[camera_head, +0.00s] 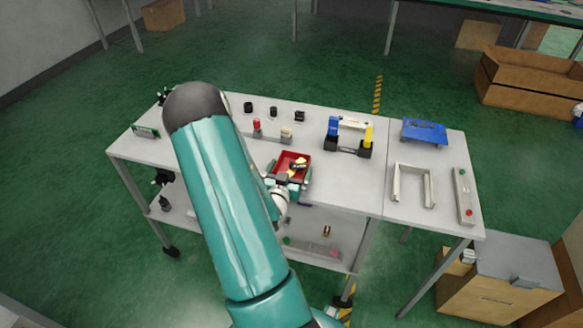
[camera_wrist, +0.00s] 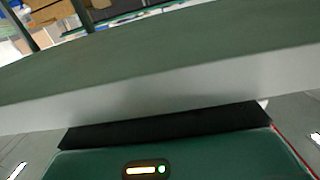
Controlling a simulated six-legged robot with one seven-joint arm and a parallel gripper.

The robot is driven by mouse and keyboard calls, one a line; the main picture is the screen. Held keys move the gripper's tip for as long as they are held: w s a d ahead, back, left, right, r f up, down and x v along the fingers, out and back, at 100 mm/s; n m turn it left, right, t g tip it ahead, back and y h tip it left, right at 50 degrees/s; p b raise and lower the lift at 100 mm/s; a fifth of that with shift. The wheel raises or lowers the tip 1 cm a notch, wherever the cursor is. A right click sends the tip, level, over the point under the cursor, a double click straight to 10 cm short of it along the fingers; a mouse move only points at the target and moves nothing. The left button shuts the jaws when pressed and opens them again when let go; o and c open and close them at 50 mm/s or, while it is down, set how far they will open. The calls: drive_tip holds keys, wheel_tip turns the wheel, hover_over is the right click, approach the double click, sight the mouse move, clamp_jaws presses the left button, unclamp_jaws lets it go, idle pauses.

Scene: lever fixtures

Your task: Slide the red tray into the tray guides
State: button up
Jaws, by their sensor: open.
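The red tray (camera_head: 284,158) sits near the front edge of the white table, with small yellow and dark items in it. My gripper (camera_head: 289,180) is open at the near side of the tray. I cannot tell whether it touches the tray, and my arm hides part of that area. A pale U-shaped frame (camera_head: 398,184), which looks like the tray guides, lies on the right table section, apart from the tray. In the wrist view a broad pale bar crosses the picture above my dark green gripper body; the tray is not clearly seen there.
A blue and yellow fixture (camera_head: 350,138) stands between tray and frame, farther back. A blue platform (camera_head: 424,132) is behind the frame, and a bar with coloured buttons (camera_head: 464,194) is right of it. Small red and beige levers (camera_head: 257,128) stand behind the tray.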

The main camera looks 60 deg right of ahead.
idle(0.3)
drive_tip(key=c, duration=0.7)
drive_tip(key=shift+c, duration=0.2)
drive_tip(key=shift+r, duration=0.15)
